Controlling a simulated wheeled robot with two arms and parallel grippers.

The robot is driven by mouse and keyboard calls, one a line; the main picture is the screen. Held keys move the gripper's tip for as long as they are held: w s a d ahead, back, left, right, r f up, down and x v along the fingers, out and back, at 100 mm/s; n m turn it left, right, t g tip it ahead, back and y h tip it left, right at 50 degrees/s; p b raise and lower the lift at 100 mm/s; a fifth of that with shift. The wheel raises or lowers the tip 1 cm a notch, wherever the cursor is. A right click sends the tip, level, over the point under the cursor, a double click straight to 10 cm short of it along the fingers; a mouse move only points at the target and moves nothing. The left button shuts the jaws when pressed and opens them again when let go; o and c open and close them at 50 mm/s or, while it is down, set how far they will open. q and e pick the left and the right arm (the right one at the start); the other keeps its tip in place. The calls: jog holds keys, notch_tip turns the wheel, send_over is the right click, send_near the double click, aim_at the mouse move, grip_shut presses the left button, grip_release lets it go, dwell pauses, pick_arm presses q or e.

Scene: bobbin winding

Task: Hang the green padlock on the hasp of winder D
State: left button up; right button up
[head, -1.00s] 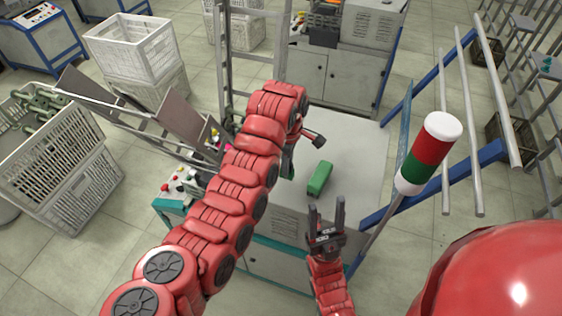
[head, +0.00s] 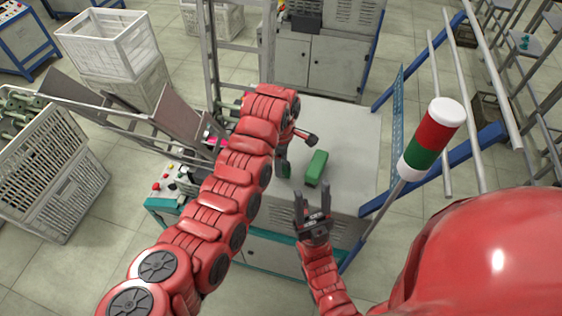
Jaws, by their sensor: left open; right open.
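A green block-like object (head: 317,168) lies on the pale grey top of a machine cabinet. I cannot tell from its shape whether it is the padlock. My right gripper (head: 312,205) is open and empty, fingers pointing up the picture, just in front of the green block and apart from it. My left arm reaches in from the lower left and bends down over the cabinet. My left gripper (head: 284,168) is mostly hidden by that arm, left of the green block; what shows of it is small and dark. I cannot make out a hasp or a winder letter.
The cabinet top (head: 345,140) is clear right of the green block. A red, white and green signal light (head: 432,140) stands at the right on a pole. A control panel (head: 172,187) with buttons is at the left. White crates (head: 110,45) and metal rails surround the cabinet.

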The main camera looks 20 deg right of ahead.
pick_arm(q)
jog(key=shift+d+r, duration=0.1)
jog(key=shift+r, duration=0.25)
notch_tip(320, 180, up, 3)
jog(key=shift+w+b, duration=0.15)
jog(key=shift+b, duration=0.4)
notch_tip(320, 180, up, 9)
jog(key=shift+f, duration=0.2)
